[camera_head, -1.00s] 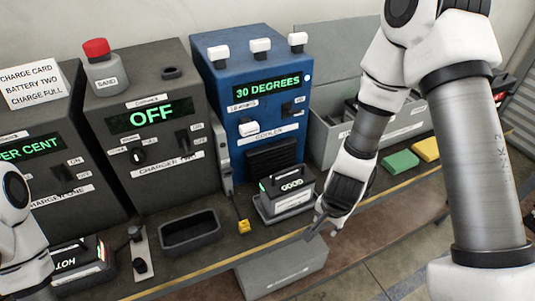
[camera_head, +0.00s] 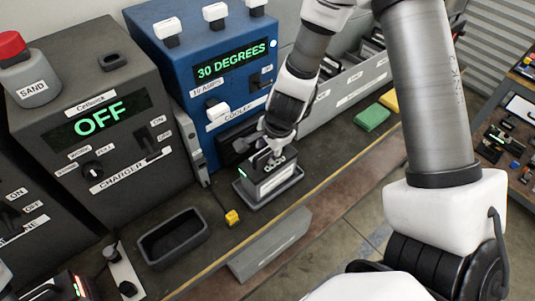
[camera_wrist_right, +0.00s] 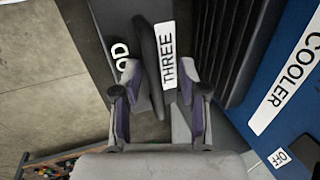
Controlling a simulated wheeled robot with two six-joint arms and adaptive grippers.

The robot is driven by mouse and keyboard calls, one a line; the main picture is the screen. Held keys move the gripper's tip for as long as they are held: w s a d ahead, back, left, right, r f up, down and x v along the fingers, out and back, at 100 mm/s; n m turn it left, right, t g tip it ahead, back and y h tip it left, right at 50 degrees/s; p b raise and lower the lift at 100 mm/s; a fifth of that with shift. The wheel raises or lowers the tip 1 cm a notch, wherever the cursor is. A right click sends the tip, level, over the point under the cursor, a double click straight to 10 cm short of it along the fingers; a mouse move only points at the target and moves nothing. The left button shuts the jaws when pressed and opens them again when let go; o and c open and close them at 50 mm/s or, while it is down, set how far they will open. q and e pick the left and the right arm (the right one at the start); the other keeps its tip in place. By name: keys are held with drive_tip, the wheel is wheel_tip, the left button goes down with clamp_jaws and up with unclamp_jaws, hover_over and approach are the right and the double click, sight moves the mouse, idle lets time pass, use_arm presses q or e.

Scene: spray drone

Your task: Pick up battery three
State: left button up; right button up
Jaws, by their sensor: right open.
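Battery three (camera_head: 268,184) is a dark block with a pale label and a small green light. It sits upright in a shallow grey tray (camera_head: 291,184) in front of the blue cooler (camera_head: 200,70). My right gripper (camera_head: 270,155) is directly above the battery, pointing down. In the right wrist view, my right gripper (camera_wrist_right: 158,75) is open, with one finger on each side of the battery's dark handle (camera_wrist_right: 146,60), beside the label THREE (camera_wrist_right: 167,55). I cannot tell whether the fingers touch the handle.
The charger (camera_head: 95,120) reads OFF; the cooler reads 30 DEGREES. An empty dark tray (camera_head: 174,240) and a yellow plug (camera_head: 232,217) lie on the bench to the left. A grey bin (camera_head: 345,95) and a green block (camera_head: 372,118) are to the right.

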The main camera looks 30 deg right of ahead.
drive_tip(key=shift+s+r, duration=0.15)
drive_tip(key=shift+s, duration=0.05)
drive_tip(key=shift+s+d+r, duration=0.1)
drive_tip(key=shift+s, duration=0.05)
drive_tip(key=c, duration=0.5)
clamp_jaws()
